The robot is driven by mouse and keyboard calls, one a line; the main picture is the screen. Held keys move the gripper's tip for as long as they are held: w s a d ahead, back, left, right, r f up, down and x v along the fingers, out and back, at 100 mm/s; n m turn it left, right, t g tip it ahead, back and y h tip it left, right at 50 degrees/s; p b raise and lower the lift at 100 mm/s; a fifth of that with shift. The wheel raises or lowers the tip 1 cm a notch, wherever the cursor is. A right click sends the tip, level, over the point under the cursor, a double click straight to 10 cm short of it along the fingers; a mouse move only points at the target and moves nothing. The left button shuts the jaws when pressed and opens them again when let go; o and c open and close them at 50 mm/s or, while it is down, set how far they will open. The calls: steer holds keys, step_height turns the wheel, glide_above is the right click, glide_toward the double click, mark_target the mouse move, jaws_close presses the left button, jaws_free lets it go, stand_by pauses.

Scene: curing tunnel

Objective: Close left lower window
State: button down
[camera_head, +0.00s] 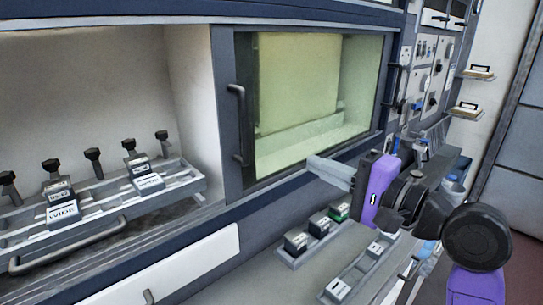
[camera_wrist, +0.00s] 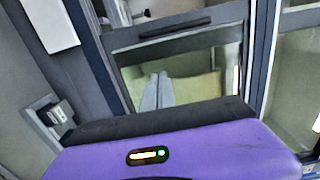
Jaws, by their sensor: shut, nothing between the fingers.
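The window (camera_head: 320,95) is a glass pane in a dark grey frame, with a vertical bar handle (camera_head: 237,125) on its left edge. It stands over the right part of the cabinet front; the left opening (camera_head: 80,95) is uncovered. My purple gripper (camera_head: 318,165) is at the right, in front of the pane's lower part, its fingers shut and empty, pointing left. It is apart from the handle. In the wrist view, the shut fingers (camera_wrist: 157,88) show before the glass (camera_wrist: 195,60), with the dark handle bar (camera_wrist: 175,27) beyond their tips.
A rack (camera_head: 180,185) with black knobs and labelled blocks stands in the left opening. Below the window, a ledge holds small blocks (camera_head: 296,242) and a tray (camera_head: 365,270). Control panels (camera_head: 425,80) and small shelves (camera_head: 468,108) are at the right.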

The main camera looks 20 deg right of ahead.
steer(key=w+a+p, duration=0.3)
steer(key=w+a, duration=0.4)
steer(key=w, duration=0.1)
steer(key=shift+w+a, duration=0.25)
steer(key=shift+a, duration=0.15)
